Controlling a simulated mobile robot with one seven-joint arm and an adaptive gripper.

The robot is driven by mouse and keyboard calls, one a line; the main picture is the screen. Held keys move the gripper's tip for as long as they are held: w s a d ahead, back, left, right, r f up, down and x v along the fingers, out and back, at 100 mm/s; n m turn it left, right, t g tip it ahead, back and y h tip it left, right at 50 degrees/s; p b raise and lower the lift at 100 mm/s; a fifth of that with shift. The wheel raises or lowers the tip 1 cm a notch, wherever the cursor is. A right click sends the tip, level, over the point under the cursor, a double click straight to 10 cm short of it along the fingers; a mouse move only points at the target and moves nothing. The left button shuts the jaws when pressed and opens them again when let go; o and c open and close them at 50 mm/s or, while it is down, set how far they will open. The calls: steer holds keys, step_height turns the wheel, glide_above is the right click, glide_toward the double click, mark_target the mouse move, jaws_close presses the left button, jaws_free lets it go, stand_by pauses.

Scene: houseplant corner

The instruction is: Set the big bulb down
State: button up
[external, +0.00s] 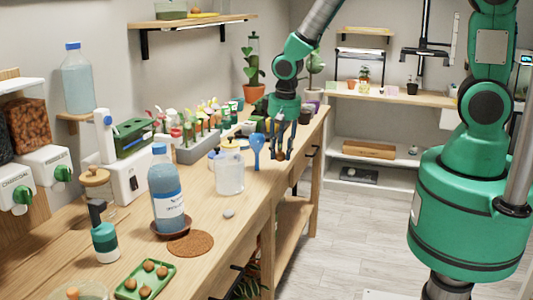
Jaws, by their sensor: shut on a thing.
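My gripper (279,153) points down over the right front part of the long wooden bench, beyond the blue scoop-like tool. Its dark fingers are shut on a small brown thing, which looks like the big bulb (281,156). The fingers hide much of it. I cannot tell whether it touches the bench top or hangs just above it. A green tray (126,291) at the near end of the bench holds several brown bulbs (147,288).
Near my gripper stand a clear jar (229,175), a blue scoop (256,145) and a grey rack (199,150) of colourful items. A blue bottle (166,190) stands on a brown saucer (171,236). A round cork mat (190,243) and a pebble (229,214) lie nearer.

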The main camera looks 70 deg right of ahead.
steer(key=s+d+m, duration=0.3)
steer(key=s+d, duration=0.3)
steer(key=d, duration=0.7)
steer(key=shift+s+m, duration=0.15)
steer(key=shift+m, duration=0.25)
steer(key=w+d, duration=0.2)
steer(key=w, duration=0.3)
steer(key=w+d+f, duration=0.1)
steer(key=w+d, duration=0.1)
steer(key=w, duration=0.3)
steer(key=w+d, duration=0.2)
steer(key=w, duration=0.2)
steer(key=shift+w+d+f, duration=0.1)
steer(key=shift+w+f, duration=0.1)
steer(key=shift+w, duration=0.2)
steer(key=shift+f+b, duration=0.35)
steer(key=shift+f, duration=1.4)
steer(key=shift+f, duration=0.1)
